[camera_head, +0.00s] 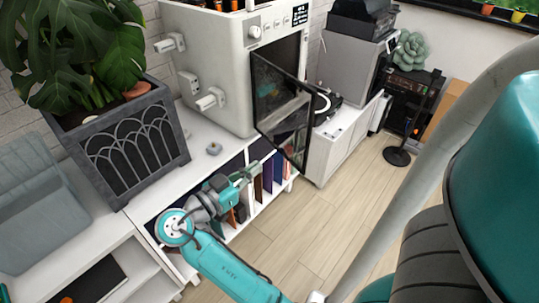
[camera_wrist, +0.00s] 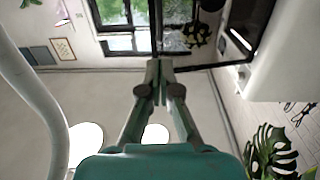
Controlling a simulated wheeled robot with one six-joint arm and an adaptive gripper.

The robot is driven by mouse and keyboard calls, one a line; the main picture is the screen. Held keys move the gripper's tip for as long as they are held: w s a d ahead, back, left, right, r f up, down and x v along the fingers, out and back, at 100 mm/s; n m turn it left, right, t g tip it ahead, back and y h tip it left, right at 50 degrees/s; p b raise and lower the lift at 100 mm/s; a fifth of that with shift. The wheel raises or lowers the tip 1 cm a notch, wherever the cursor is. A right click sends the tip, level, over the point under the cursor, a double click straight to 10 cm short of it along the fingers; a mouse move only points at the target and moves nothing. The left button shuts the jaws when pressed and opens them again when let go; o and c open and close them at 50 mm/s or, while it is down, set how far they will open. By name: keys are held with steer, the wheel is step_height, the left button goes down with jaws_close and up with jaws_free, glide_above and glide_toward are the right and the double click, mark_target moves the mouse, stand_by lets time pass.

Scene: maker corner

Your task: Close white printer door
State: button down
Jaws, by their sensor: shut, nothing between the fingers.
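The white printer (camera_head: 215,62) stands on the white cabinet. Its dark-framed glass door (camera_head: 283,105) is open and sticks out from the left side of the printer's front. My gripper (camera_head: 255,166) is shut and empty, beside the door's outer face and near its lower edge in the head view. In the wrist view the closed fingertips (camera_wrist: 159,68) appear by a dark edge of the glass door (camera_wrist: 205,35), with the white printer body (camera_wrist: 285,50) at right. I cannot tell whether the fingers touch the door.
A potted plant in a grey planter (camera_head: 130,150) stands on the cabinet (camera_head: 195,160) left of the printer. A turntable (camera_head: 325,103) sits on another white unit behind the door. The wooden floor (camera_head: 300,230) in front is clear.

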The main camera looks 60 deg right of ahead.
steer(key=x, duration=1.3)
steer(key=shift+d, duration=0.4)
steer(key=shift+s, duration=0.1)
